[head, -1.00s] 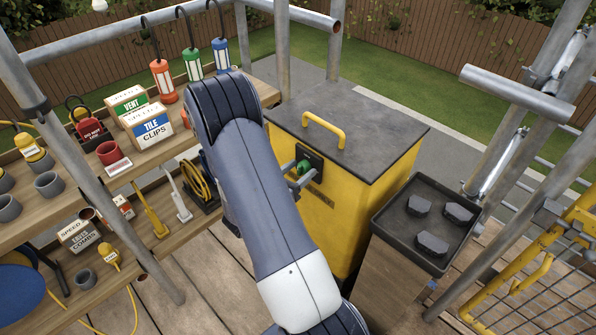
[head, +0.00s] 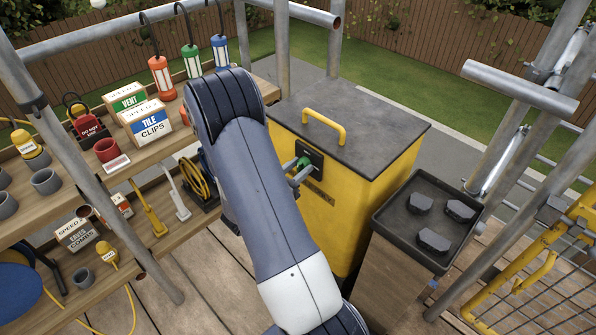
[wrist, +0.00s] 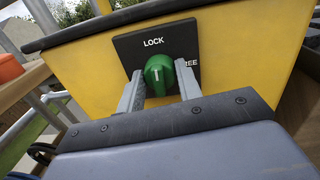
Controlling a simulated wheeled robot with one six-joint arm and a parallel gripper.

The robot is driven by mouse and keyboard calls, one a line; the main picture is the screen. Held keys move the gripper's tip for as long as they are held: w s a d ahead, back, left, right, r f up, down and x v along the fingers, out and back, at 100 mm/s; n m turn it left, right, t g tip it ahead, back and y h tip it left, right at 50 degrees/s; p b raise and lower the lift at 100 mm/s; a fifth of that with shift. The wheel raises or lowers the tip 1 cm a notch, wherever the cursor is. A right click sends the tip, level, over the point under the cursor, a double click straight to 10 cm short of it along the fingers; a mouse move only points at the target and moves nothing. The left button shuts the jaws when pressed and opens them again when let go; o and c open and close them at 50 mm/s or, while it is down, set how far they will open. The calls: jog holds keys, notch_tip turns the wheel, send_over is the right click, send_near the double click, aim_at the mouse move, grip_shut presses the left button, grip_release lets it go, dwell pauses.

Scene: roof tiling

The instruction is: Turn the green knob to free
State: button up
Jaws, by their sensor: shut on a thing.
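The green knob (wrist: 158,68) sits on a black plate (wrist: 128,49) on the front of a yellow box. In the wrist view, the word LOCK is above the knob, and the end of the word FREE shows to its right, partly covered. A pale mark on the knob's face is near its middle; I cannot tell exactly which word it points at. My gripper (wrist: 158,86) is shut on the knob, one grey finger on each side. In the head view the knob (head: 304,162) shows just past my arm, with my gripper (head: 298,177) at it.
The yellow box (head: 345,215) has a dark lid (head: 370,128) with a yellow handle (head: 323,126) above the knob. A black tray (head: 398,238) with dark pieces stands to its right. Loaded wooden shelves (head: 60,205) are on the left, with scaffold poles around.

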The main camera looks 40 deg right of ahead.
jog(key=m+b, duration=0.2)
jog(key=b, duration=0.1)
jog(key=f+m+b, duration=0.1)
jog(key=m+b, duration=0.2)
jog(key=b, duration=0.1)
jog(key=m+b, duration=0.2)
jog(key=b, duration=0.1)
jog(key=m+b, duration=0.3)
jog(key=shift+g+h+b, duration=0.3)
jog(key=m+b, duration=0.4)
jog(key=b, duration=0.2)
jog(key=shift+m, duration=0.3)
jog(key=m+b, duration=0.3)
jog(key=b, duration=0.1)
jog(key=shift+r+g, duration=0.15)
jog(key=shift+g, duration=0.15)
jog(key=shift+r, duration=0.1)
jog(key=o, duration=1)
jog(key=shift+c, duration=0.2)
jog(key=a+p, duration=0.2)
jog(key=a, duration=0.9)
jog(key=shift+s+f, duration=0.35)
jog(key=shift+s, duration=0.05)
